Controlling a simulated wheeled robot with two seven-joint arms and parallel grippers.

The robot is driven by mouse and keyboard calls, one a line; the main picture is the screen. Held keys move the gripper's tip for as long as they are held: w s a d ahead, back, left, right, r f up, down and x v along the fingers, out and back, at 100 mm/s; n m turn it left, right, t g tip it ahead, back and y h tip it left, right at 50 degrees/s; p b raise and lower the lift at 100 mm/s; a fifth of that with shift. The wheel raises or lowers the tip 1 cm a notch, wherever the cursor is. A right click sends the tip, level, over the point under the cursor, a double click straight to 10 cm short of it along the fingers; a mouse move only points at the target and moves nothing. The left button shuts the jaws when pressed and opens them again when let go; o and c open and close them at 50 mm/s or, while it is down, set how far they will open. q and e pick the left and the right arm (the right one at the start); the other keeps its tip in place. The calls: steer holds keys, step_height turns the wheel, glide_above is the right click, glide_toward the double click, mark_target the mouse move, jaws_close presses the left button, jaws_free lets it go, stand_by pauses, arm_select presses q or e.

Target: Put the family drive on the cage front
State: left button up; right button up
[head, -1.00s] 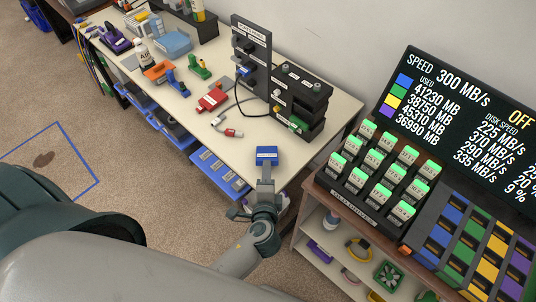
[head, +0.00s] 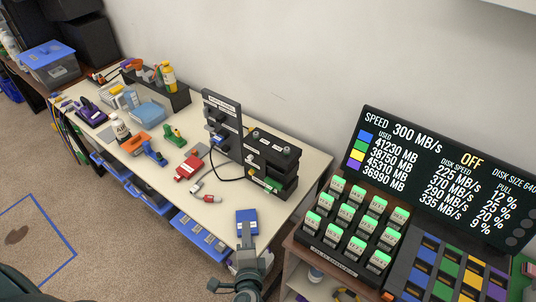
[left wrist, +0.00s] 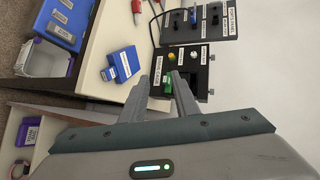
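A blue box-shaped drive (head: 246,222) with a white label lies near the table's front right corner. It also shows in the left wrist view (left wrist: 122,65). Its label is too small to read, so I cannot tell whether it is the family drive. My left gripper (head: 246,246) is just in front of it in the head view. In the left wrist view the two fingers (left wrist: 162,82) stand apart, with the blue drive left of them. A bay unit (head: 440,268) with blue, green, yellow and purple columns stands at lower right; I cannot tell whether it is the cage front. My right gripper is out of view.
A black panel (head: 222,125) and black box (head: 270,152) stand at the table's back. A red block (head: 187,168) and cable plugs lie left of them. A rack of green-topped drives (head: 352,222) stands right, before a screen (head: 440,180). Bare tabletop lies around the blue drive.

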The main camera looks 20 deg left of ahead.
arm_select(q)
steer(key=s+a+f+n+g+h, duration=0.1)
steer(key=s+a+f+n+g, duration=0.2)
steer(key=s+a+n+g, duration=0.55)
steer(key=s+d+r+n+h, duration=0.2)
steer(key=s+d+n+h, duration=0.15)
steer(key=s, duration=0.85)
step_height(320, 180, down, 32)
steer(key=d+g+b, duration=0.1)
steer(key=g+b, duration=0.1)
steer(key=b, duration=0.4)
steer(key=s+a+f+b, duration=0.1)
steer(key=s+f+b, duration=0.2)
steer(key=s+f, duration=0.6)
steer(key=s+a+f+g+b, duration=0.1)
steer(key=s+a+f+b, duration=0.1)
steer(key=s+f, duration=0.8)
steer(key=shift+a+f+m+b, duration=0.25)
steer(key=shift+f+b, duration=0.35)
steer(key=shift+f, duration=2.65)
